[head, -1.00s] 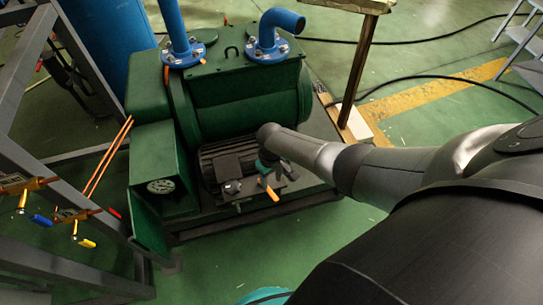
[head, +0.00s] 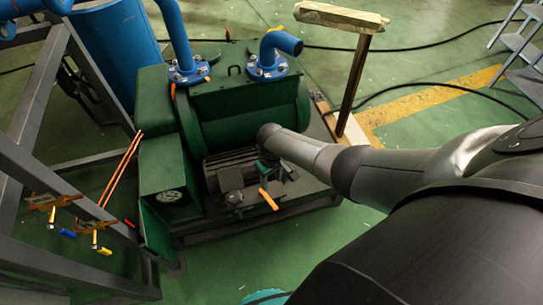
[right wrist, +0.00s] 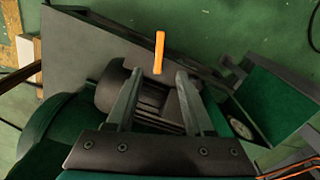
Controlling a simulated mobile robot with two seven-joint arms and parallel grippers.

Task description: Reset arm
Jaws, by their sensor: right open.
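My right arm comes in from the right in the head view. Its gripper (head: 268,164) is small and dark there, partly hidden by the wrist, above the motor of the green pump (head: 253,107). In the right wrist view the two fingers (right wrist: 160,74) are apart with nothing held between them. An orange handle (head: 268,199) sticks out at the front of the motor. In the right wrist view the orange handle (right wrist: 159,51) appears just beyond the fingertips; I cannot tell the distance between them. My left gripper is not in view.
A grey steel frame (head: 40,100) with small valves stands at the left. Blue pipes (head: 175,35) rise from the pump, with a blue tank (head: 117,50) behind. Green floor is open in front.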

